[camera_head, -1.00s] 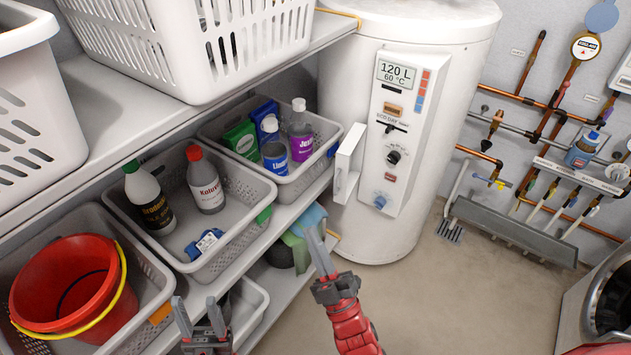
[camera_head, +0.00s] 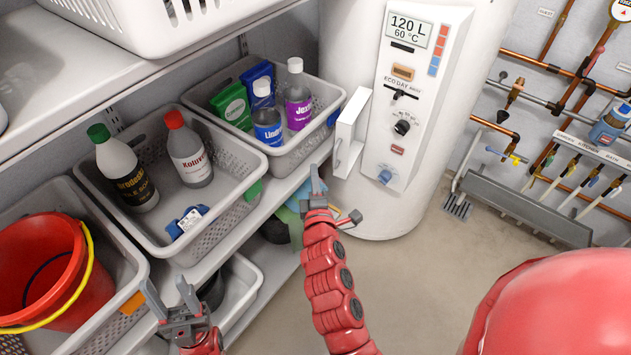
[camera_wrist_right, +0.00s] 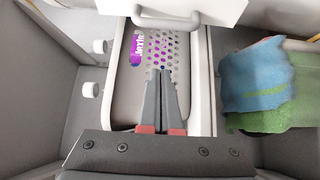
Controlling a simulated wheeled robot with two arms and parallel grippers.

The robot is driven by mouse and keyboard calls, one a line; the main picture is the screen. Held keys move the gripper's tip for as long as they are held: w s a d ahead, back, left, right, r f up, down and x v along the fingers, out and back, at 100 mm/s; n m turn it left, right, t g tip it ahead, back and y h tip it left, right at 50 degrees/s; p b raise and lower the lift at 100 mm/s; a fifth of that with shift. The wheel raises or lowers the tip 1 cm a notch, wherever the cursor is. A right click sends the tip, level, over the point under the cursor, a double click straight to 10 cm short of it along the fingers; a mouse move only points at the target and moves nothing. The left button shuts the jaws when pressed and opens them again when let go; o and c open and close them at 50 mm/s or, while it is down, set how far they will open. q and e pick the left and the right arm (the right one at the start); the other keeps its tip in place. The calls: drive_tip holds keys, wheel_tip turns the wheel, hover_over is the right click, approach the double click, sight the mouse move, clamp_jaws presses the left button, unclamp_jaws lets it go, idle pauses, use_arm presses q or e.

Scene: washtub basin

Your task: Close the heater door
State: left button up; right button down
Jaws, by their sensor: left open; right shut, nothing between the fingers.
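The heater door (camera_head: 349,136) is a small white panel with a handle. It stands open, sticking out from the left side of the control panel (camera_head: 405,90) on the white water heater (camera_head: 352,40). In the right wrist view the door (camera_wrist_right: 205,8) and its handle show at the top edge. My right gripper (camera_head: 316,182) is shut and empty, just below and left of the door, beside the shelf edge. Its closed fingertips show in the right wrist view (camera_wrist_right: 162,76); they look apart from the door. My left gripper (camera_head: 170,292) is open and empty at the lower left.
Shelves on the left hold grey baskets (camera_head: 228,213) with bottles and a red bucket (camera_head: 45,265). A basket with bottles (camera_head: 283,150) sits close left of the door. Blue and green cloths (camera_wrist_right: 255,80) hang near my right gripper. Pipes (camera_head: 560,70) line the right wall.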

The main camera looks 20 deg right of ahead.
drive_tip(key=w+d, duration=0.1)
drive_tip(key=w+d+p, duration=0.1)
drive_tip(key=d, duration=0.2)
drive_tip(key=shift+w+d+p, duration=0.2)
drive_tip(key=shift+w+p, duration=0.2)
idle(0.4)
drive_tip(key=shift+s+d+n+y+p, duration=0.4)
drive_tip(key=shift+s+y+p, duration=0.1)
drive_tip(key=shift+p, duration=0.3)
